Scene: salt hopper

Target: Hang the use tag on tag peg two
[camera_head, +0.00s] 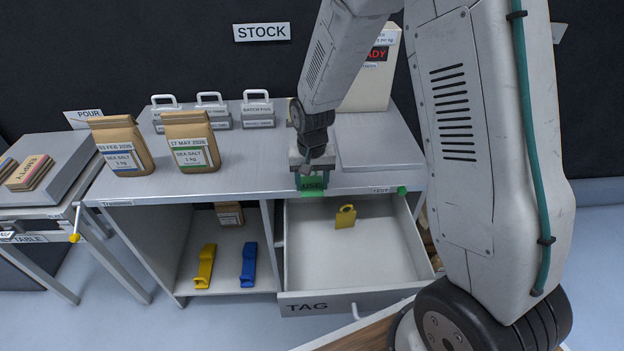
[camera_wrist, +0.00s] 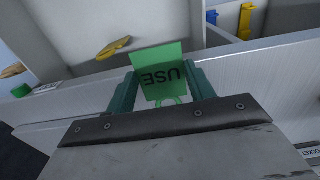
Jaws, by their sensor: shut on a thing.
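The green use tag (camera_wrist: 160,78), lettered USE, is between the two teal fingers of my gripper (camera_wrist: 162,90) in the wrist view. Its lettering is upside down there, and its loop lies on the gripper-body side. In the head view the tag (camera_head: 312,186) shows below my gripper (camera_head: 313,174), at the bench's front edge above the open drawer. My gripper is shut on it. I cannot make out tag peg two. A small green piece (camera_head: 402,190) sits on the bench's front edge to the right, by a small label; I cannot tell whether it is a peg.
The drawer marked TAG (camera_head: 330,303) is pulled out, with a yellow tag (camera_head: 345,217) inside. Yellow (camera_head: 205,266) and blue (camera_head: 249,264) handled items lie in the left shelf bay. Paper salt bags (camera_head: 190,143) and grey handled blocks (camera_head: 257,110) stand on the bench (camera_head: 245,170).

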